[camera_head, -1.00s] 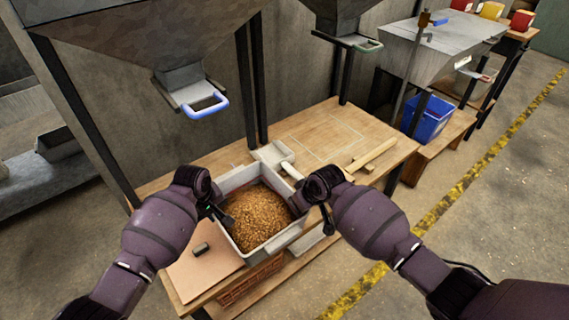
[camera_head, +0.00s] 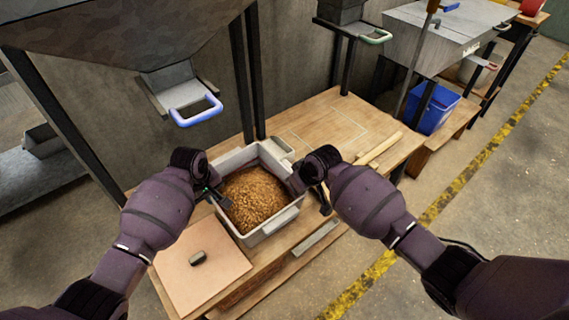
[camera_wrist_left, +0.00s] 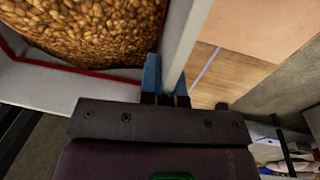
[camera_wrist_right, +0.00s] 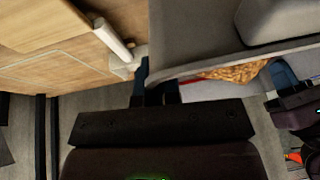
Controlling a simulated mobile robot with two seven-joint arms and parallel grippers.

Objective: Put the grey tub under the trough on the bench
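The grey tub (camera_head: 268,229), full of brown grain (camera_head: 254,198), is held level between my two grippers over the bench (camera_head: 335,108). My left gripper (camera_head: 217,199) is shut on its left wall; the left wrist view shows the fingers (camera_wrist_left: 165,85) astride the rim. My right gripper (camera_head: 298,183) is on the right wall, and the right wrist view shows its fingers (camera_wrist_right: 157,85) closed at the rim. The trough (camera_head: 170,78) with a blue handle (camera_head: 196,111) hangs above and left of the tub. I cannot tell whether the tub touches the bench.
A pale scoop (camera_head: 280,146) lies just behind the tub, partly hidden. A board (camera_head: 225,267) with a small dark block (camera_head: 198,257) lies at front left. Wooden strips (camera_head: 378,148) lie to the right.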

